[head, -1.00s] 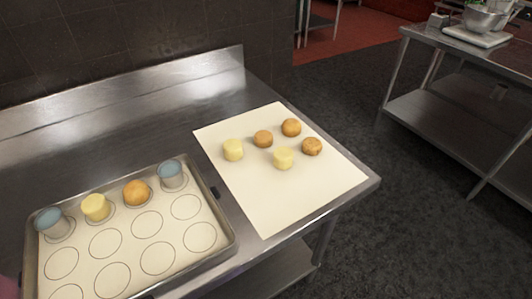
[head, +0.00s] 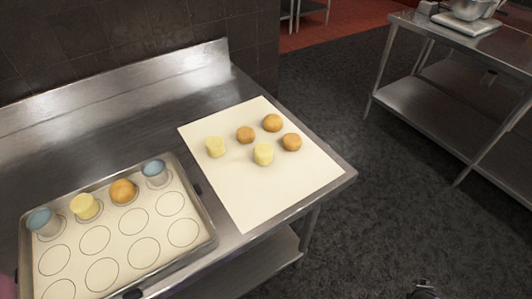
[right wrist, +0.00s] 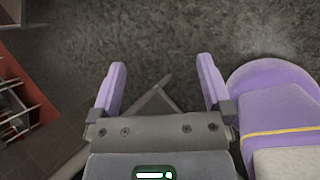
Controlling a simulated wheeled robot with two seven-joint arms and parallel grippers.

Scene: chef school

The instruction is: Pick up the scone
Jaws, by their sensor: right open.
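Several small baked or dough pieces lie on a cream paper sheet (head: 245,200) on the steel table. Two are pale yellow and cylindrical: a left pale piece (head: 215,147) and a front pale piece (head: 263,154). Three are browned: a left one (head: 245,134), a back one (head: 272,122) and a right one (head: 291,142). I cannot tell for sure which is the scone. My right gripper (right wrist: 161,68) is open and empty above the dark floor in the right wrist view, away from the pieces. My left gripper is not in view.
A baking tray (head: 205,207) with printed circles stands at the left. It holds two blue-topped pieces (head: 154,167) (head: 41,220), a pale piece (head: 85,206) and a browned piece (head: 123,191). A second steel table (head: 440,95) stands at right, with open floor between.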

